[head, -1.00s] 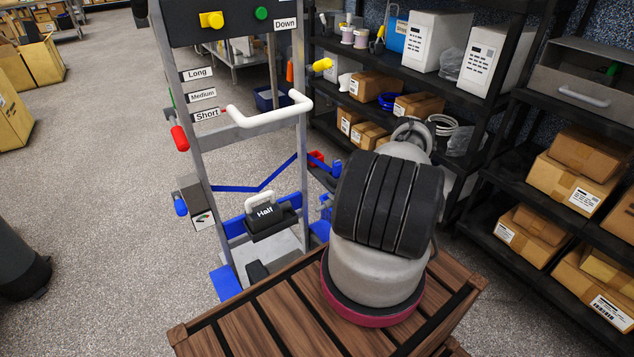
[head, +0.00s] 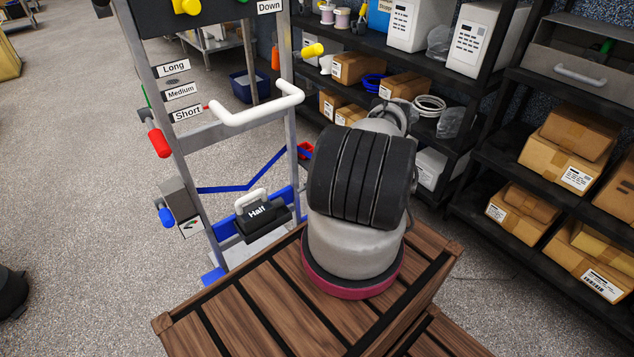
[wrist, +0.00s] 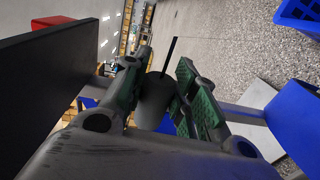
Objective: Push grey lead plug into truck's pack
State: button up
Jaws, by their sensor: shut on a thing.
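The grey lead plug (wrist: 154,98) is a dark grey cylinder with a thin black lead at its end, seen in the wrist view. My gripper (wrist: 160,95) is shut on it, with green-padded fingers on both sides. In the head view my own arm hides the gripper and plug. The truck (head: 252,133) is an upright grey frame with a white handle, left of my arm. Its pack (head: 262,218) is a black box marked "Half" with a white grip, low on the frame. I cannot make out a socket on it or the plug's distance from it.
Labels "Long", "Medium" and "Short" mark the truck's left post. A grey box (head: 178,199) with a blue knob sits lower on it. Dark shelves (head: 470,100) with cartons stand behind and to the right. A blue bin (head: 247,86) lies beyond the truck. Open floor (head: 90,180) is at left.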

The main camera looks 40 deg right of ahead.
jog(key=shift+s+a, duration=0.1)
jog(key=shift+a, duration=2.8)
jog(key=a, duration=0.6)
jog(key=shift+w, duration=0.3)
jog(key=o, duration=1.1)
